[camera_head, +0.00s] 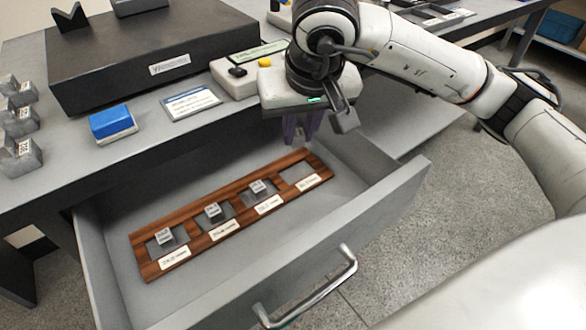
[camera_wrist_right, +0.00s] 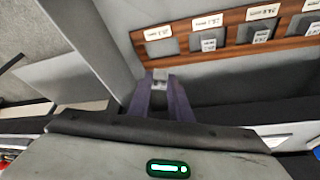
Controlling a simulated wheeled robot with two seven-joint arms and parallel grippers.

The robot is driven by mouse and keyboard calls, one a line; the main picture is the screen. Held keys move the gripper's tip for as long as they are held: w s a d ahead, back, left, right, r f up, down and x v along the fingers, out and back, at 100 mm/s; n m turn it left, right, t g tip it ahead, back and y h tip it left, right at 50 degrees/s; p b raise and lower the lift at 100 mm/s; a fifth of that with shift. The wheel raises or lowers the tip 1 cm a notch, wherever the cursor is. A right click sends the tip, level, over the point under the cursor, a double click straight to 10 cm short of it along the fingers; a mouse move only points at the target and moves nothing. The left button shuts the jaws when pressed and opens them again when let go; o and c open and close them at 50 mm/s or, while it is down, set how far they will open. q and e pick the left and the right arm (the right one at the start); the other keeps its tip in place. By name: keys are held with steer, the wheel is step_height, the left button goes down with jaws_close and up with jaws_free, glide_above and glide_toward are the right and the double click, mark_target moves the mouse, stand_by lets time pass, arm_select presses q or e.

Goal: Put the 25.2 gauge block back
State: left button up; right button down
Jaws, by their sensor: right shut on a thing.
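A brown wooden rack (camera_head: 200,213) lies in the open drawer and has recesses in a row with white labels. Three recesses hold small grey gauge blocks (camera_head: 258,187); the recess at the right end (camera_head: 297,172) is empty. My right gripper (camera_head: 301,140) points down over the back right of the drawer, behind the rack's empty end. In the right wrist view its purple fingers (camera_wrist_right: 160,85) are shut on a small grey block (camera_wrist_right: 160,76), held apart from the rack (camera_wrist_right: 235,35). The number on the held block is too small to read. My left gripper is out of view.
The drawer's front wall (camera_head: 290,262) and handle (camera_head: 315,290) stand at the front. On the worktop are a dark granite slab (camera_head: 150,60), a blue-topped block (camera_head: 112,122), a card (camera_head: 191,102), a control box (camera_head: 236,75) and several grey blocks (camera_head: 20,150) at left.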

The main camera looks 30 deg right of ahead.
step_height(320, 180, down, 3)
steer(key=shift+s+f+b, duration=0.15)
steer(key=shift+f+b, duration=0.05)
steer(key=shift+b, duration=0.1)
steer(key=shift+f+b, duration=0.45)
steer(key=shift+f, duration=1.8)
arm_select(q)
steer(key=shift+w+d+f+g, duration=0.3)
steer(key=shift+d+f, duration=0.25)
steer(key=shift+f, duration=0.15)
